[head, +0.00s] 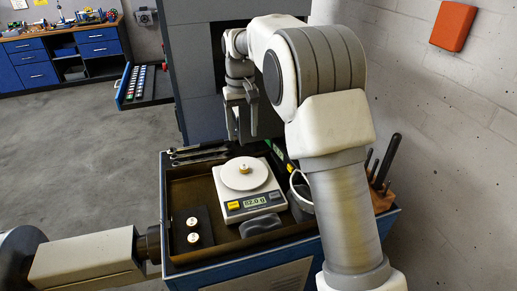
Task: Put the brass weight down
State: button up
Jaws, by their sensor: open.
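A small brass weight (244,168) with a pale top sits on the round white pan of a digital scale (259,196). The scale's display is lit and seems to read 52.0 g. My gripper (246,138) points down above and behind the pan in the picture. Its fingers are apart with nothing between them, and it is clear of the weight. Two similar weights (192,222) stand in a black holder (205,215) to the left of the scale.
The scale stands in a brown-lined tray (178,187) on a blue cart. A dark rounded object (261,226) lies before the scale. A pale cup (301,190) is to its right, partly behind my arm. Dark-handled tools (390,158) stand in a block at far right.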

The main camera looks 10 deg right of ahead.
jog(key=s+d+r+m+t, duration=0.1)
jog(key=s+d+r, duration=0.3)
jog(key=s+r, duration=0.3)
jog(key=s+d+r+t, duration=0.2)
jog(key=s+d+r, duration=0.2)
jog(key=s, duration=0.4)
jog(key=s+d+f+t, duration=0.1)
jog(key=s+d+f, duration=0.1)
jog(key=s, duration=0.7)
jog(key=s+d+f+m+t, duration=0.1)
jog(key=s, duration=0.8)
jog(key=shift+d+f+t, duration=0.3)
jog(key=shift+d+f, duration=0.05)
jog(key=shift+f, duration=0.05)
dwell(0.6)
